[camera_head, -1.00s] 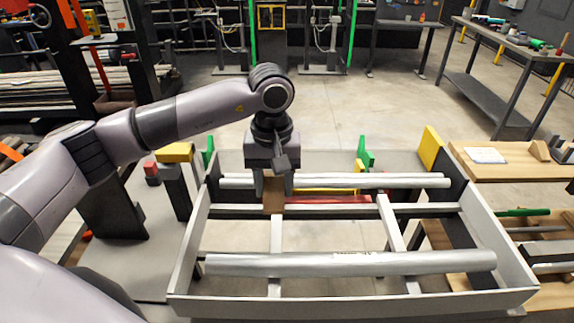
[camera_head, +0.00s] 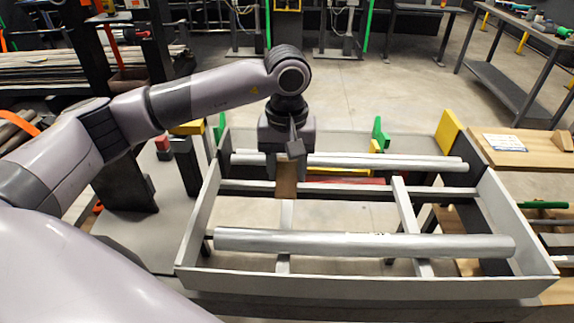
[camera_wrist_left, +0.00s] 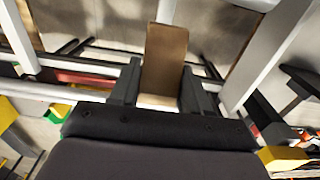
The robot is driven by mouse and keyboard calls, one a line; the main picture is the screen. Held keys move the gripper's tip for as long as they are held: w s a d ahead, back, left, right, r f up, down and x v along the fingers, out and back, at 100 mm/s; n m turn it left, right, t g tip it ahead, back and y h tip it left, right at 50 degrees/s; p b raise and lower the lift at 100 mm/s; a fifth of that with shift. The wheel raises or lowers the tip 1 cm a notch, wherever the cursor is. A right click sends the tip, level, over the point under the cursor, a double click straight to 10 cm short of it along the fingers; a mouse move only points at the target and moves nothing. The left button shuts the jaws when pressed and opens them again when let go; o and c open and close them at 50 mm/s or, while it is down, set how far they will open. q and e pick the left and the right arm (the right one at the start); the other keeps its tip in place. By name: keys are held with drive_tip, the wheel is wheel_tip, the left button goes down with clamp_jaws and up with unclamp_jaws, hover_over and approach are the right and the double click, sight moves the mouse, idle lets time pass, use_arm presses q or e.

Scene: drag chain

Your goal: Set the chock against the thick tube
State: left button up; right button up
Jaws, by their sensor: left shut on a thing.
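The chock (camera_head: 287,178) is a brown wooden block. My left gripper (camera_head: 288,168) points down over the grey frame and is shut on it. The chock hangs between the fingers near the thin back tube and its rail, apart from the thick tube. The thick tube (camera_head: 365,244) is silver and lies across the front of the frame. In the left wrist view, the chock (camera_wrist_left: 164,60) stands out between the two dark fingers (camera_wrist_left: 160,85). The chock's far side is hidden. My right gripper is not in view.
The grey frame (camera_head: 350,284) has raised walls and light cross bars (camera_head: 408,215). A thinner tube (camera_head: 390,162) lies at its back. Yellow (camera_head: 449,130) and green (camera_head: 380,132) blocks stand around the back. A wooden table (camera_head: 510,150) with a wedge (camera_head: 562,140) is at right.

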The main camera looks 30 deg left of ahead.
use_arm(q)
drive_tip(key=b, duration=0.3)
hover_over(287, 217)
drive_tip(key=w+a, duration=0.1)
drive_tip(key=w, duration=0.1)
drive_tip(key=shift+f, duration=2.2)
drive_tip(key=shift+s+f+b, duration=0.1)
drive_tip(key=shift+f+b, duration=0.65)
drive_tip(key=shift+b, duration=0.1)
drive_tip(key=shift+s+d+f+b, duration=0.2)
drive_tip(key=shift+s+f+b, duration=0.15)
drive_tip(key=shift+s+f, duration=0.1)
drive_tip(key=shift+s+d+f+b, duration=0.2)
drive_tip(key=shift+s+f+b, duration=0.15)
drive_tip(key=shift+s, duration=0.1)
drive_tip(key=o, duration=1.1)
